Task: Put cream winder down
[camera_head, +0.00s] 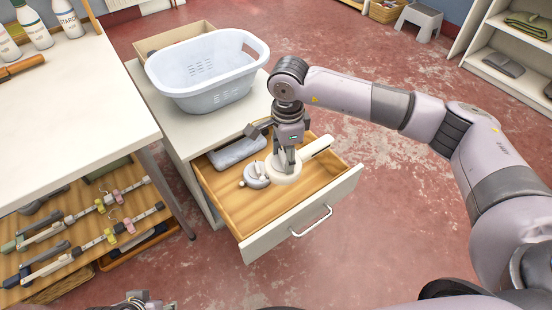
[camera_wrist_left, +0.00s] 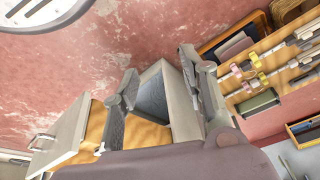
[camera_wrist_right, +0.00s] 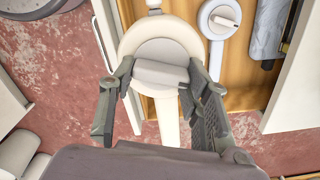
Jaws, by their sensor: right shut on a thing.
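The cream winder (camera_head: 286,174) is a round cream disc with a long straight arm, over the right part of the open wooden drawer (camera_head: 228,202). My right gripper (camera_head: 287,161) points down from above and is shut on its raised middle block. In the right wrist view the winder's disc (camera_wrist_right: 135,45) lies between and beyond the fingers (camera_wrist_right: 150,98), and it overlaps the drawer's wall. I cannot tell whether it touches the drawer bottom. My left gripper (camera_wrist_left: 160,68) is open and empty, with its fingers wide apart; only its edge shows low in the head view.
Inside the drawer, a smaller white-grey winder (camera_head: 256,175) sits just left of the cream one, and a folded grey cloth (camera_head: 238,152) lies behind. A white table (camera_head: 70,105) is at left.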

